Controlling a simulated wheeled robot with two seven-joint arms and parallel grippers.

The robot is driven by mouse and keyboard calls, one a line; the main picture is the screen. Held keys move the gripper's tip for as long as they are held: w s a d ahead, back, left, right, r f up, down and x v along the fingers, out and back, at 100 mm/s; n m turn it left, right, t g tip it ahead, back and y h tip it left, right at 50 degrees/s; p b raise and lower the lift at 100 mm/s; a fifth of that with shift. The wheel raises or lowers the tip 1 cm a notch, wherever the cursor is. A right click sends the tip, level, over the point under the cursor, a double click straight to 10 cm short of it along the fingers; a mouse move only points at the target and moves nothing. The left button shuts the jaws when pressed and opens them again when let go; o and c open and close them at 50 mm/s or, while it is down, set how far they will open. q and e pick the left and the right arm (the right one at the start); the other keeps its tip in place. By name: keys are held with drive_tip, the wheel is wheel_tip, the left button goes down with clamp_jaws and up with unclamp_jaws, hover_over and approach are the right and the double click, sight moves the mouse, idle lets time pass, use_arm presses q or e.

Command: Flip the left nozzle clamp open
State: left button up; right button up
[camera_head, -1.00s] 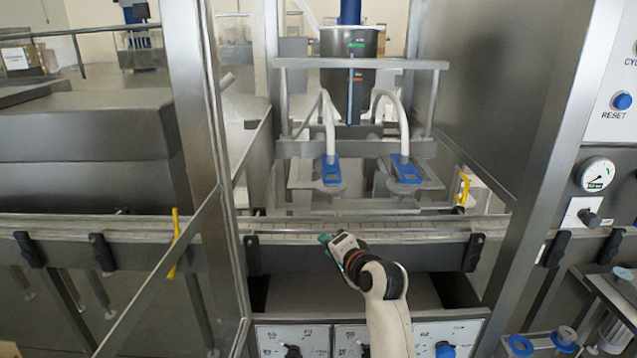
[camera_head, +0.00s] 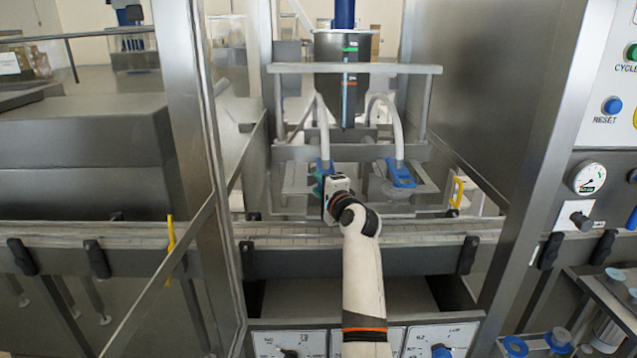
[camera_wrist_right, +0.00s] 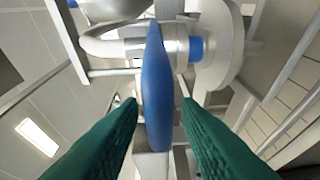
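The left nozzle clamp has a blue handle (camera_head: 322,168), partly hidden behind my right gripper (camera_head: 325,180) in the head view. In the right wrist view the blue handle (camera_wrist_right: 156,85) stands upright between the two green fingers of my right gripper (camera_wrist_right: 161,112). The fingers are open, with a gap on each side of the handle. A metal nozzle body (camera_wrist_right: 222,45) shows behind it at upper right. The right nozzle clamp (camera_head: 400,172) has a blue handle too and lies to the right. My left gripper is not in view.
A conveyor (camera_head: 420,232) runs across the front below the nozzles. A metal frame (camera_head: 355,68) surrounds the nozzles, with white hoses (camera_head: 321,125) coming down. A steel post (camera_head: 195,100) stands at left and a control panel (camera_head: 605,110) at right.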

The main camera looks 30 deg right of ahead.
drive_tip(key=shift+w+d, duration=0.1)
drive_tip(key=shift+w, duration=0.45)
clamp_jaws()
drive_tip(key=shift+f, duration=0.15)
